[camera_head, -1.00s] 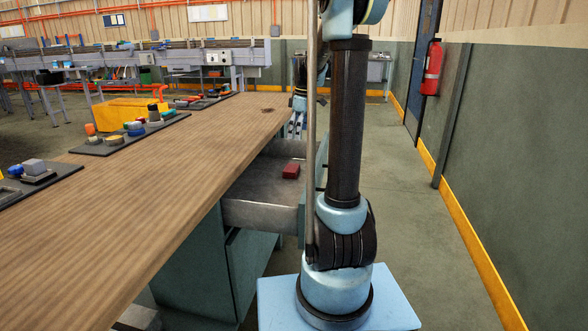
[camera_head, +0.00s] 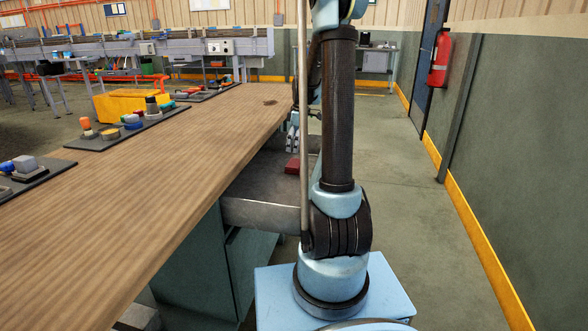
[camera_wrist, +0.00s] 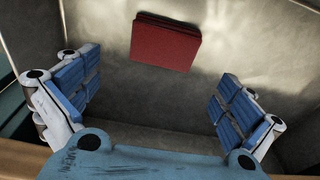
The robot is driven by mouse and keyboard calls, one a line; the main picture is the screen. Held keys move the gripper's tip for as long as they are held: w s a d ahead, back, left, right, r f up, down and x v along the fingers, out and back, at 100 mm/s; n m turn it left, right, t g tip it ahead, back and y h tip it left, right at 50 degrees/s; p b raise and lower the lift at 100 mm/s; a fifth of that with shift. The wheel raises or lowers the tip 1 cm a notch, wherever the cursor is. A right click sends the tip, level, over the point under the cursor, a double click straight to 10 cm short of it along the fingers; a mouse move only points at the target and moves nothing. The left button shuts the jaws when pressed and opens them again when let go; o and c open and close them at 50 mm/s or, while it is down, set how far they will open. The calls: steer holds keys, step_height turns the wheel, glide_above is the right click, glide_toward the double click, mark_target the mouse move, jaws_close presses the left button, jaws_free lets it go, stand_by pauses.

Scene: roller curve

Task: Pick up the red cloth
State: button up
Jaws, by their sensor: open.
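The red cloth (camera_wrist: 165,42) looks like a folded rectangular block lying on the grey metal floor of an open drawer (camera_head: 262,207). In the head view the cloth (camera_head: 292,165) shows small, partly beside my arm. My gripper (camera_wrist: 155,98) is open and empty, with its blue-padded fingers wide apart. In the wrist view the cloth lies beyond the fingertips, toward the top and between the two fingers' lines, not touched. In the head view my gripper (camera_head: 292,140) hangs just above the drawer, near the cloth, partly hidden by my arm.
The drawer walls stand close around the gripper. The wooden tabletop (camera_head: 150,160) lies to the left, with black trays of coloured parts (camera_head: 130,130) and a yellow box (camera_head: 120,104). A fire extinguisher (camera_head: 439,63) hangs on the right wall. The floor at right is clear.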

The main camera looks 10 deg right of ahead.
mark_target(295, 163)
steer(key=shift+s+a+f, duration=0.1)
steer(key=shift+f, duration=1.8)
steer(key=shift+s+a+f, duration=0.1)
steer(key=shift+f, duration=1.8)
steer(key=shift+c, duration=0.2)
steer(key=c, duration=0.9)
